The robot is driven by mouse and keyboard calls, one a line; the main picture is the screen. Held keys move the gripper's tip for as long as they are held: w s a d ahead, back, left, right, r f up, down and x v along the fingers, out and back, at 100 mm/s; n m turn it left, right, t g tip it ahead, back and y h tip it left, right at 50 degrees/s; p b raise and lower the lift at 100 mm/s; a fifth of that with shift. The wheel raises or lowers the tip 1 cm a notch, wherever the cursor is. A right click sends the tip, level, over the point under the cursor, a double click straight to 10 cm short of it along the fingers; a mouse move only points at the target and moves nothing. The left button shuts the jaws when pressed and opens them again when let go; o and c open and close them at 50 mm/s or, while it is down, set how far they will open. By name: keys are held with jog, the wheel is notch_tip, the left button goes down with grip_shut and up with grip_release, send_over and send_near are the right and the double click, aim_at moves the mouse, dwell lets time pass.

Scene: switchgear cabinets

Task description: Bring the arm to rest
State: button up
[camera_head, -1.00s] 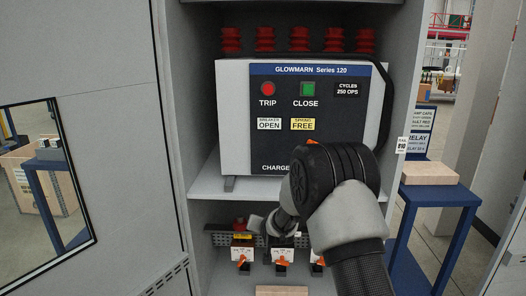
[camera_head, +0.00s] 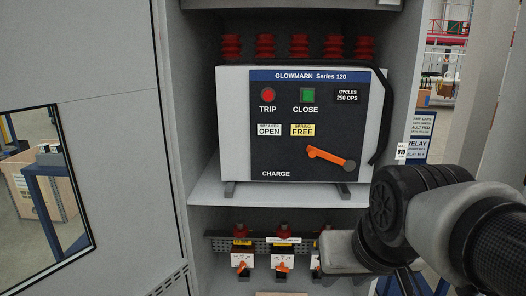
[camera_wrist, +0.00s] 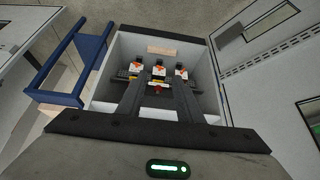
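My arm (camera_head: 410,215) crosses the right side of the head view, in front of the cabinet's right edge. A grey end part of it reaches left, in front of the lower compartment, and hides part of the rightmost small switch there. The fingers of my gripper (camera_wrist: 158,90) show in the wrist view as two dark bars with a gap between them. The gripper is open and I see nothing held. Its fingers point toward the lower compartment with the small switches, apparently without touching them.
The breaker (camera_head: 260,130) shows OPEN and FREE labels, a red TRIP button, a green CLOSE button and an orange charge handle (camera_head: 330,157). Small switches with orange levers (camera_head: 283,265) sit below. A blue stand (camera_wrist: 68,62) is beside the cabinet. A windowed door (camera_head: 110,100) is at left.

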jog(key=s, duration=0.5)
notch_tip(320, 180, up, 27)
jog(key=p, duration=2.8)
jog(key=shift+w+d, duration=0.3)
jog(key=shift+w, duration=0.05)
jog(key=shift+r, duration=0.1)
